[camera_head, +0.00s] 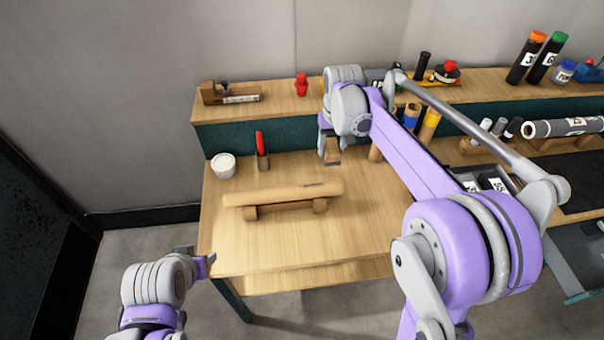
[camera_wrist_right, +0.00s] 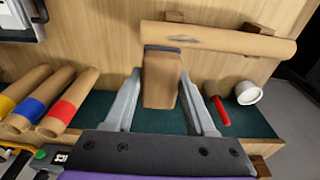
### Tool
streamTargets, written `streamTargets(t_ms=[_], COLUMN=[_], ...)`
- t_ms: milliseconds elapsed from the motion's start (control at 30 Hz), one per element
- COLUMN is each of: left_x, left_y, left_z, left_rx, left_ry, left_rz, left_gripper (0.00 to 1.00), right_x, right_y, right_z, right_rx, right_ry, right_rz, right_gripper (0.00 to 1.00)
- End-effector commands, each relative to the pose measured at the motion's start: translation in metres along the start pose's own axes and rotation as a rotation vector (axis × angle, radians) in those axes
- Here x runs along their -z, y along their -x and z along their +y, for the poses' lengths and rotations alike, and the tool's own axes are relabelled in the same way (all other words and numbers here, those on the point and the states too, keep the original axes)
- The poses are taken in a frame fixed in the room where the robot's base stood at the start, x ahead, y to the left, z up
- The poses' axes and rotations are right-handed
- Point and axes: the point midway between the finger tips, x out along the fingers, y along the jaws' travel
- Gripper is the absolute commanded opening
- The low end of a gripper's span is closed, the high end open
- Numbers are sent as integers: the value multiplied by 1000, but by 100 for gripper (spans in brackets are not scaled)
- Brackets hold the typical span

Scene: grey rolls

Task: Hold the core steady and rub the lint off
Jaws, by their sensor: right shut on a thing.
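The core, a brown cardboard tube (camera_head: 283,194), lies level across two wooden cradle blocks (camera_head: 250,212) on the bench. A dark grey smudge of lint (camera_head: 314,185) is on its top towards the right end; the wrist view shows it as a dark streak (camera_wrist_right: 185,39). My right gripper (camera_head: 331,150) is shut on a tan block (camera_wrist_right: 162,80) with a dark face at its far end. It holds the block behind and right of the tube, apart from it. My left gripper (camera_head: 203,257) is at the bench's front left corner, its fingers seemingly apart and empty, not touching the core.
A white cup (camera_head: 223,166) and a red-handled tool in a wooden holder (camera_head: 262,153) stand behind the tube. A raised shelf (camera_head: 285,106) runs along the back. Several banded tubes (camera_wrist_right: 63,103) stand beside my right gripper. The bench front (camera_head: 260,250) is clear.

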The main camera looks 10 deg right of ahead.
Motion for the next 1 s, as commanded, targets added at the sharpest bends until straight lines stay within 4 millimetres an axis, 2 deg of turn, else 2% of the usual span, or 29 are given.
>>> streamTargets(t_ms=[33, 200, 300, 433, 567, 733, 1000], left_x=[-2, -6, -8, -8, -8, -8, -8], left_y=[-1, -2, -3, -3, -3, -3, -3], left_z=[0, 0, 0, 0, 0, 0, 0], left_rx=[0, 0, 0, 0, 0, 0, 0], left_ry=[0, 0, 0, 0, 0, 0, 0], left_rz=[-3, -8, -10, -10, -10, -10, -10], left_gripper=[50, 50, 50, 50, 50, 50, 50], right_x=[0, -6, -10, -13, -14, -18, -18], right_y=[-8, -30, -39, -47, -60, -90, -88], right_z=[-16, -65, -85, -97, -97, -97, -39], right_rx=[3, 4, 0, -3, -3, -3, -4], right_ry=[7, 7, 5, 2, 0, 0, -5], right_rz=[-16, -76, -101, -116, -117, -117, -116], right_gripper=[11, 11, 11, 11, 11, 11, 11])
